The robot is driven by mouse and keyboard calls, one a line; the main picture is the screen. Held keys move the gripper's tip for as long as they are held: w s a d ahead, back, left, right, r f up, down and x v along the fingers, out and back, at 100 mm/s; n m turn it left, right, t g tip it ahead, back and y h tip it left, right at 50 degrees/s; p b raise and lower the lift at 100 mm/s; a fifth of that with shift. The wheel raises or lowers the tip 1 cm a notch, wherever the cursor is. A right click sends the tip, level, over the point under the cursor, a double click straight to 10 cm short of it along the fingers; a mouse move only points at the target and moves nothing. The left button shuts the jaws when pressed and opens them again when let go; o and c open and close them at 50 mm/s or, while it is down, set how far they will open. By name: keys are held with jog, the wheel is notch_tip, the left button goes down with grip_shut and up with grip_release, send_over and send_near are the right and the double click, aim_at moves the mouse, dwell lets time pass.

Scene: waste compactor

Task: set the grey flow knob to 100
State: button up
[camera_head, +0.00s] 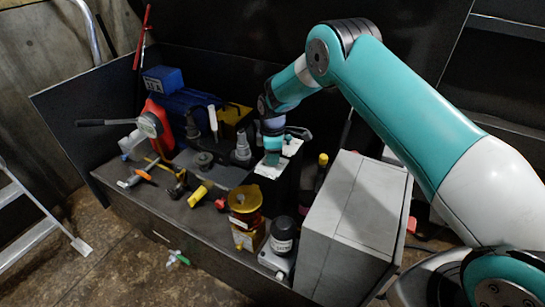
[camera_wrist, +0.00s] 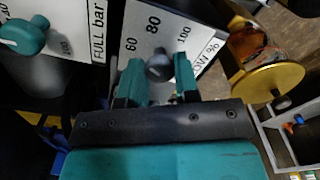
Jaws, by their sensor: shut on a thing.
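The grey flow knob (camera_wrist: 159,66) sits on a white scale plate (camera_wrist: 150,22) in the wrist view. The plate reads 60, 80 and 100, with a partly covered "FLOW %" label at its right. My gripper (camera_wrist: 157,74) has its two teal fingers on either side of the knob, shut on it. The fingers hide the knob's sides, and I cannot tell which number it points to. In the camera_head view my gripper (camera_head: 271,158) reaches down to the white-topped dark box, and the knob is hidden there.
A teal-grey knob (camera_wrist: 25,36) on a "FULL bar" scale is left of the flow plate. A gold-topped cylinder (camera_head: 245,200) and a black-capped container (camera_head: 283,235) stand in front. A large grey box (camera_head: 350,222) stands at the right.

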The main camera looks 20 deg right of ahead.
jog(key=m+b, duration=0.1)
jog(key=m, duration=0.3)
jog(key=shift+m, duration=0.3)
jog(key=m, duration=0.4)
jog(key=shift+m, duration=0.3)
jog(key=m, duration=0.4)
jog(key=shift+m+b, duration=0.3)
jog(key=shift+b, duration=0.1)
jog(key=shift+r+m, duration=0.1)
jog(key=shift+m, duration=2)
jog(key=o, duration=0.9)
notch_tip(320, 180, up, 17)
jog(key=shift+r, duration=0.2)
